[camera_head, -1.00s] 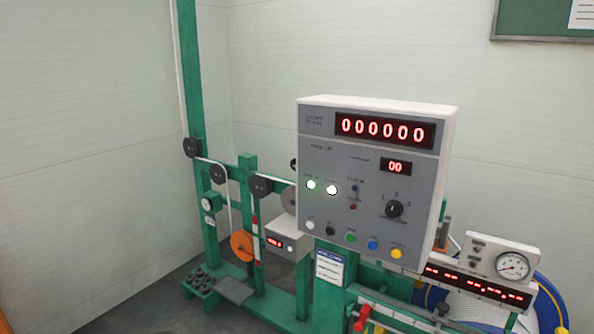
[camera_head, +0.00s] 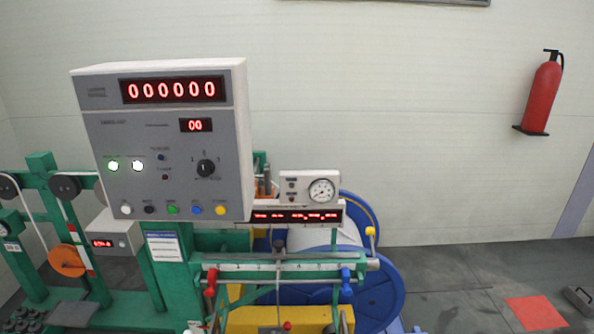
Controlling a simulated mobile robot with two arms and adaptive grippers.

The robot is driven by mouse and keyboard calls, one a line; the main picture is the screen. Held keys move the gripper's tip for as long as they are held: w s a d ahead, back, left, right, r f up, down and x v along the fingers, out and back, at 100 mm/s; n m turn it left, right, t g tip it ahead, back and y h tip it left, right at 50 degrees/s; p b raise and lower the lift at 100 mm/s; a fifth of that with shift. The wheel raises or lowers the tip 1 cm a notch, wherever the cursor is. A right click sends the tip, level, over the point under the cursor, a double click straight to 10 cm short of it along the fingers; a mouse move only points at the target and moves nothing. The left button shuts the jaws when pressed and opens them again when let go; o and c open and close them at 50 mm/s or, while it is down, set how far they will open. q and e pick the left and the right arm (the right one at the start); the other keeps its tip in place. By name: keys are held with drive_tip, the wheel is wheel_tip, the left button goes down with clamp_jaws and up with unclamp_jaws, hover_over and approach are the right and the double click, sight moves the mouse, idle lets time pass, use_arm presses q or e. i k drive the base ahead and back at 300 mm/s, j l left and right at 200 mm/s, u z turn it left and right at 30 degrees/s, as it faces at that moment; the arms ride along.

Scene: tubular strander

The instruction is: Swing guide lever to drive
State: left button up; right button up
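Several small levers show on the green machine in the head view. A red-handled lever (camera_head: 210,283) hangs at the left end of a pale horizontal rail (camera_head: 260,267). A blue-handled lever (camera_head: 346,284) hangs near its right end. A yellow-knobbed lever (camera_head: 370,232) stands upright beyond the right end of the rail. A dark carriage (camera_head: 279,250) sits on the rail between them. I cannot tell from the picture which one is the guide lever or where its drive position is. Neither of my grippers is in view.
A grey control box (camera_head: 165,145) with red digits stands above the rail at left. A gauge panel (camera_head: 311,187) sits behind it. A large blue reel (camera_head: 385,290) is behind the rail. A fire extinguisher (camera_head: 542,95) hangs on the wall. The floor at right is mostly clear around a red mat (camera_head: 537,312).

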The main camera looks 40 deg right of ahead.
sight(373, 262)
drive_tip(key=z, duration=1.65)
drive_tip(key=i+l+z, duration=0.25)
drive_tip(key=l, duration=0.2)
drive_tip(key=i+l+z, duration=0.25)
drive_tip(key=l, duration=0.2)
